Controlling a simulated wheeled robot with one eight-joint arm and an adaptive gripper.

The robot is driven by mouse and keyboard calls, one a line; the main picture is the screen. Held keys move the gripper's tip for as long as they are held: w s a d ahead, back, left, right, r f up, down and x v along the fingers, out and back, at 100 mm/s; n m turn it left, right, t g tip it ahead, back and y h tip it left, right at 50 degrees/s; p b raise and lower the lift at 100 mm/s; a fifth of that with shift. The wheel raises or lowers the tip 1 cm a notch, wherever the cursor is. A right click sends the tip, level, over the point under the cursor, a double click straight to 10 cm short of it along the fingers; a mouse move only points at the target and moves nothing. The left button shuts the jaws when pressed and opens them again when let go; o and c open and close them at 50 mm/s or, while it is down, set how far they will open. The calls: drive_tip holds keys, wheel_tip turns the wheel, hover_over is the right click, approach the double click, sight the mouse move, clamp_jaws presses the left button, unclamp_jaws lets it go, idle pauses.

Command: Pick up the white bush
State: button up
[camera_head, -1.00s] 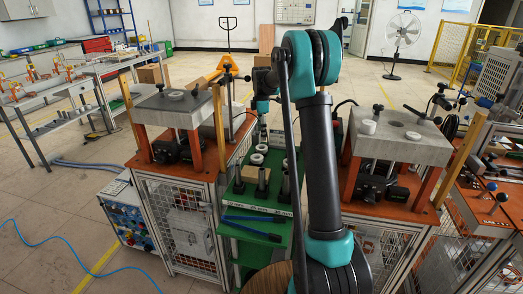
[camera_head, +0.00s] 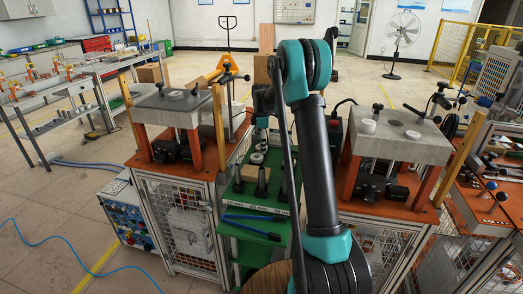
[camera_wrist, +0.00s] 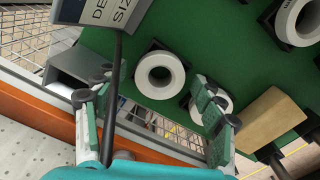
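My gripper (camera_wrist: 156,98) is open and empty, with its two fingers wide apart in the wrist view. A white bush (camera_wrist: 144,76), a thick ring with a round hole, lies beyond the fingertips, between the two fingers in the picture. A second white bush (camera_wrist: 226,100) is partly hidden behind the right finger. A third white ring (camera_wrist: 283,20) is cut by the upper right edge. They sit on dark holders on the green table (camera_wrist: 215,40). In the head view, white bushes (camera_head: 257,158) show on the green table, partly hidden by my arm; my gripper cannot be made out there.
A wooden block (camera_wrist: 268,120) is right of the gripper. A grey display box (camera_wrist: 95,12) and cable hang near the left finger. Blue-handled tools (camera_head: 252,218) lie in front.

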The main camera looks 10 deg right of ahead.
drive_tip(key=c, duration=1.2)
drive_tip(key=shift+r, duration=0.15)
drive_tip(key=shift+r, duration=0.65)
wheel_tip(320, 180, up, 11)
drive_tip(key=w+d, duration=0.3)
drive_tip(key=d, duration=0.5)
drive_tip(key=w+d, duration=0.3)
drive_tip(key=d, duration=0.6)
drive_tip(key=shift+w+a+r, duration=0.1)
drive_tip(key=shift+r, duration=1.65)
drive_tip(key=shift+w+r, duration=0.1)
drive_tip(key=shift+r, duration=1.65)
